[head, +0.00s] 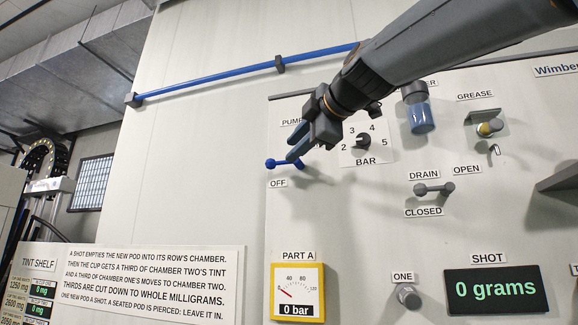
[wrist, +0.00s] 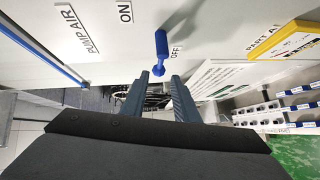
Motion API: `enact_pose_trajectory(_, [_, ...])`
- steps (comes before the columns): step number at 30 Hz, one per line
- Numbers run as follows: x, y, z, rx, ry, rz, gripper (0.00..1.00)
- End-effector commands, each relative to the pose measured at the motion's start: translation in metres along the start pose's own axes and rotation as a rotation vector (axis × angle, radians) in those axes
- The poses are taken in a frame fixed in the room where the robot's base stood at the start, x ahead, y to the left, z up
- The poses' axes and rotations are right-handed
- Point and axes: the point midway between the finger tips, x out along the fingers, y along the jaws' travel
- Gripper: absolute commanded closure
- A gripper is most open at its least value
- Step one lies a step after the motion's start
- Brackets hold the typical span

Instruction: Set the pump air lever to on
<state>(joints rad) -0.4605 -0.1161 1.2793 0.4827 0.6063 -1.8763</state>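The pump air lever (head: 284,163) is a short blue handle on the pale panel, with its OFF label (head: 278,183) just below it in the head view. It lies nearly level there, with a round knob at its left end. In the wrist view the blue lever (wrist: 162,46) stands out beside the OFF label (wrist: 176,50); the ON label (wrist: 125,12) is farther off. My gripper (wrist: 160,75) is open, its two dark fingers either side of the knob end; contact cannot be told. In the head view my gripper (head: 297,140) covers the ON label.
A bar selector dial (head: 363,141) sits right of the lever. A blue pipe (head: 230,75) runs above. The drain lever (head: 434,189) is farther right, and the Part A gauge (head: 297,292) below reads 0 bar. The panel left of the lever is clear.

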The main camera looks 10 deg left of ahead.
Motion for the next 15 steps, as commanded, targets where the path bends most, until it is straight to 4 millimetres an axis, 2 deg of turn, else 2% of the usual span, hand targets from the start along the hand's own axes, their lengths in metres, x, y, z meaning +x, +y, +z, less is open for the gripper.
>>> enact_pose_trajectory(7, [0.031,0.003,0.011,0.003,-0.017,-0.001,0.72])
enact_pose_trajectory(15, [0.065,0.003,0.012,0.003,-0.018,0.001,0.72])
